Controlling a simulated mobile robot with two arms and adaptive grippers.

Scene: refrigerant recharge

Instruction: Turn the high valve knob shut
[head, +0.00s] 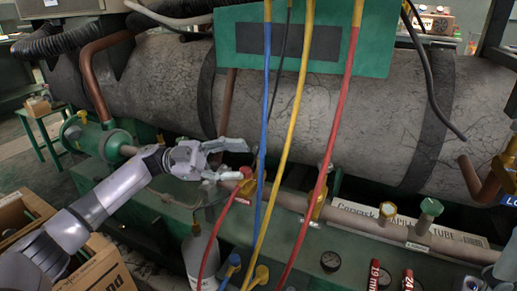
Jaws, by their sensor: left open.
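A red knob (246,172) sits on a brass valve body (248,188) on the pipe below the large tank, near the picture's middle. It looks like the high valve knob, though no label on it is readable. My left gripper (241,159) reaches in from the left and is open, with nothing between its fingers. Its lower fingertip is right beside the red knob; I cannot tell whether they touch. The upper finger is above the knob. My right gripper is not in view.
A blue hose (265,100), a yellow hose (298,100) and a red hose (345,100) hang just right of the gripper. A cardboard box (98,275) is at lower left.

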